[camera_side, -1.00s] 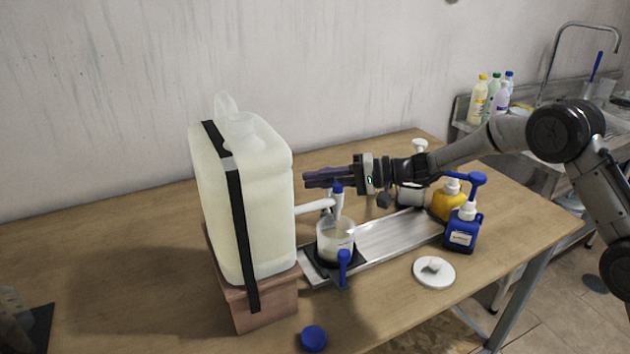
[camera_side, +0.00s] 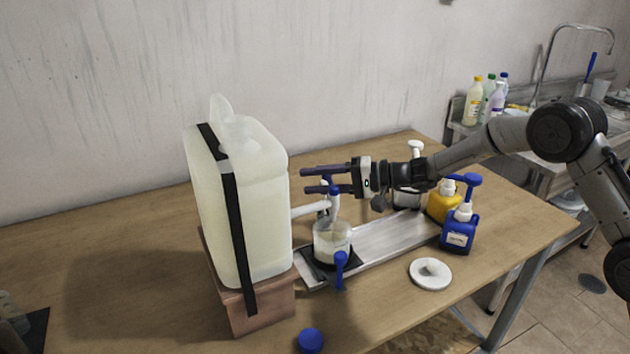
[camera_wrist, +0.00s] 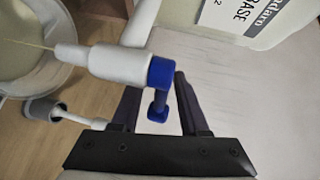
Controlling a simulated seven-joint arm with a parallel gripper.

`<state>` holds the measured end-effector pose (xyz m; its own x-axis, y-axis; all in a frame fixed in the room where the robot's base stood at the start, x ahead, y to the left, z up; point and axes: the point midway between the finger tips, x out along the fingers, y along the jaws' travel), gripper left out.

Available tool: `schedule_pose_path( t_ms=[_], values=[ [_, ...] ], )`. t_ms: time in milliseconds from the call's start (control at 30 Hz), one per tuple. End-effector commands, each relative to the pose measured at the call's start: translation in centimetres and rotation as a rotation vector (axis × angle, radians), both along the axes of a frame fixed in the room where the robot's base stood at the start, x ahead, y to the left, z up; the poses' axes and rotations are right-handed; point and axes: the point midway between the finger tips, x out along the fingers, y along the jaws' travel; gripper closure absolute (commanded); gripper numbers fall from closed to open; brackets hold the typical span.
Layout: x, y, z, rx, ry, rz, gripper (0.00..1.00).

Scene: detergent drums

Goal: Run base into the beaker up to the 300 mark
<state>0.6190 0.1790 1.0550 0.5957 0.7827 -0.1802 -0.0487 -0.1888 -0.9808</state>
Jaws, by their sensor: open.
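The base drum (camera_side: 262,205) is a large translucent canister at the left of the side view, raised on a block. Its white tap (camera_side: 312,209) points over the beaker (camera_side: 332,246), which holds pale liquid. In the wrist view a thin yellowish stream runs from the tap nozzle (camera_wrist: 88,60) toward the beaker (camera_wrist: 70,85). The beaker's marks cannot be read. My gripper (camera_side: 304,181) is open at the top of the tap. In the wrist view the tap's blue lever (camera_wrist: 158,105) lies between my two fingers, with gaps visible beside it.
The beaker stands on a black pad (camera_side: 318,268) at the left end of a metal tray (camera_side: 385,240). A blue pump bottle (camera_side: 459,236), a yellow bottle (camera_side: 441,206) and a white lid (camera_side: 430,274) stand to the right. A blue cap (camera_side: 311,341) lies in front.

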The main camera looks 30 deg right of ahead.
Motion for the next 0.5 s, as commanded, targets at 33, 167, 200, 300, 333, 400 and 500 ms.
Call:
schedule_pose_path(
  t_ms=[33,167,200,300,333,400,500],
  values=[
    [-0.2,-0.3,0.1,0.000,0.000,-0.001,0.56],
    [-1.0,-1.6,0.4,-0.001,0.000,-0.004,0.56],
    [-1.5,-2.1,0.5,-0.002,-0.001,-0.003,0.56],
    [-2.7,-3.9,0.9,-0.001,0.000,-0.005,0.56],
    [-3.2,-4.4,1.1,-0.001,-0.002,-0.005,0.56],
    [-4.1,-5.7,1.3,0.000,-0.001,-0.006,0.56],
    [-5.4,-7.3,1.7,0.000,-0.001,-0.006,0.56]
  ],
)
